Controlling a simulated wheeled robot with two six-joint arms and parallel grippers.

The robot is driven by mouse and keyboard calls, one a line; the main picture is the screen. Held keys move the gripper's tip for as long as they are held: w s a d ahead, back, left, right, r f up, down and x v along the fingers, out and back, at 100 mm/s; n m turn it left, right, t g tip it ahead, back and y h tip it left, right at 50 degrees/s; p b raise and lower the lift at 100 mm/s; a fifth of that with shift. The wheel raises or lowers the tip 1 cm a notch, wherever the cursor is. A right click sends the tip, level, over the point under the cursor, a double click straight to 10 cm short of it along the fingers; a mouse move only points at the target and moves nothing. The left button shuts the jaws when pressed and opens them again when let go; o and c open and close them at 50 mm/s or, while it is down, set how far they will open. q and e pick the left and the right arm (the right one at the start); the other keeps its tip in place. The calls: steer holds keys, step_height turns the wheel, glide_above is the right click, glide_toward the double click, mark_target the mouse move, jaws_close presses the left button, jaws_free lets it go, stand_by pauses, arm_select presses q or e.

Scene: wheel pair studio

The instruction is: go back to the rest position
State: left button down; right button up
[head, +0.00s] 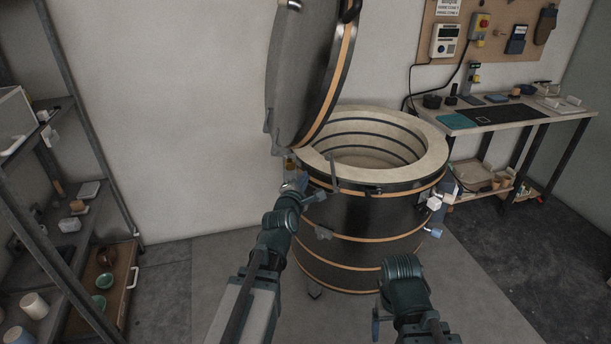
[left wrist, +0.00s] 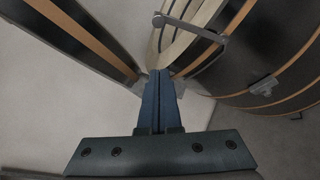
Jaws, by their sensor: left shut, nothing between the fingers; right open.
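My left gripper (head: 312,197) is raised in front of the kiln's left side, near its rim. In the left wrist view its two blue fingers (left wrist: 160,104) are together with nothing between them. The round black kiln (head: 345,236) has orange bands and a pale rim, and its inside looks empty. Its thick lid (head: 305,75) stands raised at the left. A grey handle (left wrist: 198,30) shows past the fingertips in the left wrist view. My right arm is low in front of the kiln. Its gripper (head: 377,322) is open and mostly hidden by the arm.
A metal shelf (head: 75,105) with pots stands at the left. A workbench (head: 530,115) with small tools stands at the back right, below a pegboard (head: 490,45). The floor (head: 165,270) is clear between the shelf and the kiln.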

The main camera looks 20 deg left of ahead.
stand_by(0.6)
arm_select(q)
steer(key=s+d+f+m+g+h, duration=0.3)
steer(key=s+d+f+m+g, duration=0.8)
steer(key=s+d+f+m, duration=0.6)
steer(key=s+d+m+g+y+p, duration=0.1)
steer(key=s+d+m+g+y, duration=0.15)
steer(key=s+m+g, duration=0.6)
step_height(320, 180, up, 13)
steer(key=s+m+t+p, duration=0.1)
steer(key=m+t+p, duration=0.2)
steer(key=p, duration=1)
steer(key=shift+s+a+m+p, duration=0.3)
steer(key=shift+a+m+p, duration=0.05)
steer(key=shift+p, duration=0.05)
steer(key=shift+r, duration=0.1)
